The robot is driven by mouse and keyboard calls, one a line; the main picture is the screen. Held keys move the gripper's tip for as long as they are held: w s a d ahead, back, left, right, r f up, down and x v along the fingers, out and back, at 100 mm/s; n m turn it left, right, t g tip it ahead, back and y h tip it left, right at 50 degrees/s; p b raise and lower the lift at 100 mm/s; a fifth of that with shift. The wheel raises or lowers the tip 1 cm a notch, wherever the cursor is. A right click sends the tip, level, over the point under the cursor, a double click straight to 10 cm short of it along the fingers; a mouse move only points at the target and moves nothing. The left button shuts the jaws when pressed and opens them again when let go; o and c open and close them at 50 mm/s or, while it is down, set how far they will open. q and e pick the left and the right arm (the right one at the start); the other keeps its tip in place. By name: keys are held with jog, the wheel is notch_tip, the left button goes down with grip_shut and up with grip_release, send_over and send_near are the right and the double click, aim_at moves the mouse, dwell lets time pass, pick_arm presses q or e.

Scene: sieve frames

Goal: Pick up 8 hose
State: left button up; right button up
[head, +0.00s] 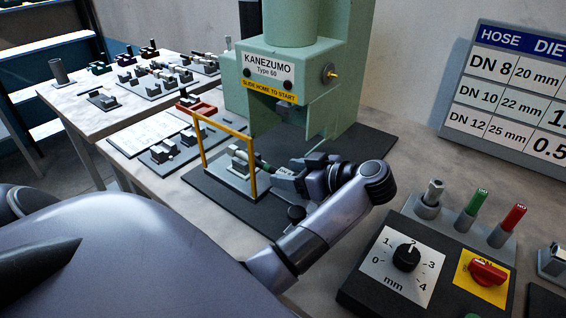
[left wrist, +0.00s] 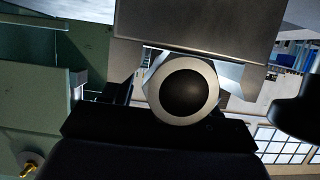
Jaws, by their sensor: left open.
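The hose piece (head: 261,162) lies on a small grey stand (head: 237,178) on the dark base plate of the press, beside the yellow frame. My left gripper (head: 288,178) is at the right end of the hose and open. In the left wrist view, a round metal fitting (left wrist: 158,103) with a dark centre sits close in front of the gripper (left wrist: 183,80), between its parted fingers. Whether the fingers touch it cannot be told. My right gripper is not in view.
The green press (head: 345,70) stands just behind my gripper. The yellow frame (head: 253,170) rises beside the stand. A control box (head: 440,275) with a knob and red switch is at the right front. Several other fittings stand on the left table (head: 110,118). A hose chart (head: 540,150) is at the right.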

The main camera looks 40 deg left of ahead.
pick_arm(q)
grip_shut()
jog(key=shift+r, duration=0.15)
